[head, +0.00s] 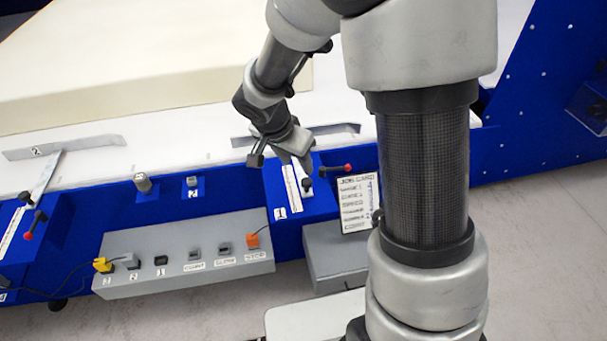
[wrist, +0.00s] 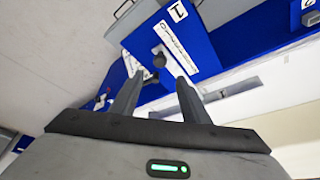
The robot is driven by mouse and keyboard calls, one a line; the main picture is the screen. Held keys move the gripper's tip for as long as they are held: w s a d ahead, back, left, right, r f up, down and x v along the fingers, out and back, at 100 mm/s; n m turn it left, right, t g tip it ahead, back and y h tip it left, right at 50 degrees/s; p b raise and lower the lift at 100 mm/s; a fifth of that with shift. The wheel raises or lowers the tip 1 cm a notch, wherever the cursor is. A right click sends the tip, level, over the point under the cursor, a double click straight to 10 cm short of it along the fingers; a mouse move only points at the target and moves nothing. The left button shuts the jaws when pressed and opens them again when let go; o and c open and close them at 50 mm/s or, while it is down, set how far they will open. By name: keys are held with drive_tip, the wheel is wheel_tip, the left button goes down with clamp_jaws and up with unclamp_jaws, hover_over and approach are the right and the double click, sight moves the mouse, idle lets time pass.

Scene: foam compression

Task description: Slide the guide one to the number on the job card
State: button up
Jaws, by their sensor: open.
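Guide one is a grey fence (head: 340,129) on the white bed, behind a blue block labelled 1 (head: 281,213) with a white scale (head: 292,188). My gripper (head: 303,178) is open, close above the knob. In the wrist view, the knob (wrist: 158,61) lies just past and between the open fingertips (wrist: 160,77), with the scale (wrist: 178,47) beside it. The job card (head: 357,203) stands right of the block; its numbers are too small to read surely.
Guide two's fence (head: 100,143) and lever (head: 28,235) are at the left. A grey plug box (head: 190,262) with yellow and orange plugs is in front. A large foam block (head: 150,60) lies on the bed behind. My arm covers the right middle.

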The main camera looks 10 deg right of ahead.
sight(306, 181)
drive_tip(key=b+x, duration=0.1)
drive_tip(key=x, duration=1)
